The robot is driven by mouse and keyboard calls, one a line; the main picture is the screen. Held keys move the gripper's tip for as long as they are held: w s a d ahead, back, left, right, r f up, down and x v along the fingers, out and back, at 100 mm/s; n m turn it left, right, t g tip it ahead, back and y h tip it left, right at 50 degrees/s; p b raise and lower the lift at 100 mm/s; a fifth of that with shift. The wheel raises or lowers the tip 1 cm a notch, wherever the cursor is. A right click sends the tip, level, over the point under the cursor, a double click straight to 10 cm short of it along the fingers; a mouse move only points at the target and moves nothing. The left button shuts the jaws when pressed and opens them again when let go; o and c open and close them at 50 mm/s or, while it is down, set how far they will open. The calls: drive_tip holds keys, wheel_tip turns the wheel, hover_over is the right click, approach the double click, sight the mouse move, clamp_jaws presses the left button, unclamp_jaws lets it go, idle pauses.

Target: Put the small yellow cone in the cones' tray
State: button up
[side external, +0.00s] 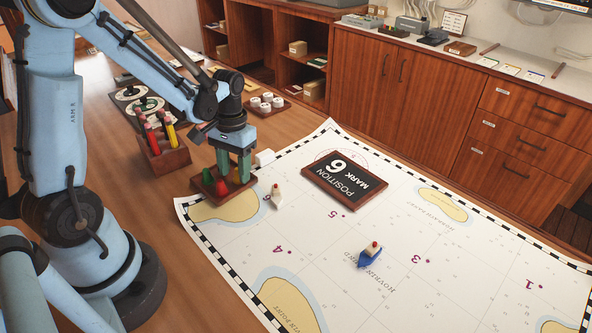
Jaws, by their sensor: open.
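The cones' tray (212,203) is a small brown wooden tray at the chart's upper left corner. A red cone (207,176) and a green cone (222,188) stand in it. A small yellow shape, seemingly the yellow cone (236,176), shows between my fingers at the tray's right part; the fingers partly hide it. My gripper (234,171) points down over the tray, its two greenish fingers apart around the yellow shape. I cannot tell whether they touch it or whether the cone rests fully on the tray.
A pen box (166,161) with red and yellow pens stands left of the tray. A white model boat (276,197) is close on the right. A dark plaque (344,178) and a blue boat (370,256) lie farther over the chart (430,290). White cups (267,100) stand behind.

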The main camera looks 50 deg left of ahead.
drive_tip(key=shift+r, duration=0.1)
wheel_tip(320, 180, up, 11)
drive_tip(key=w, duration=0.1)
drive_tip(key=s+d+r+m+t, duration=0.1)
drive_tip(key=s+d+m+t, duration=0.2)
drive_tip(key=d+t, duration=0.5)
drive_tip(key=shift+d+r+m+y, duration=0.3)
drive_tip(key=shift+d+r+m, duration=0.1)
drive_tip(key=shift+d, duration=0.7)
idle(0.9)
